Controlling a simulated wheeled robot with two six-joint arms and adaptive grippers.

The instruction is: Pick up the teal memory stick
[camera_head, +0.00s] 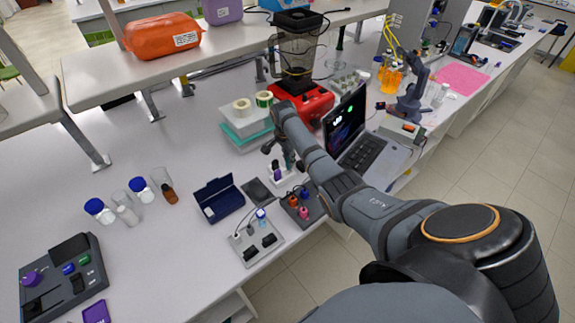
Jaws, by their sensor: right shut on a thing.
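My right arm reaches in from the lower right, and its gripper (284,160) points down over the bench, just above a small white holder (281,174). The gripper is shut on a small, dark teal piece, the teal memory stick (289,158), which is partly hidden by the fingers. It is too small to tell whether the stick is clear of the holder. My left gripper is not in view.
An open laptop (362,150) and a red-based blender (306,104) stand close behind the arm. A grey panel with switches (257,240), an open dark blue case (219,199) and a dark pad with knobs (301,208) lie nearby.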

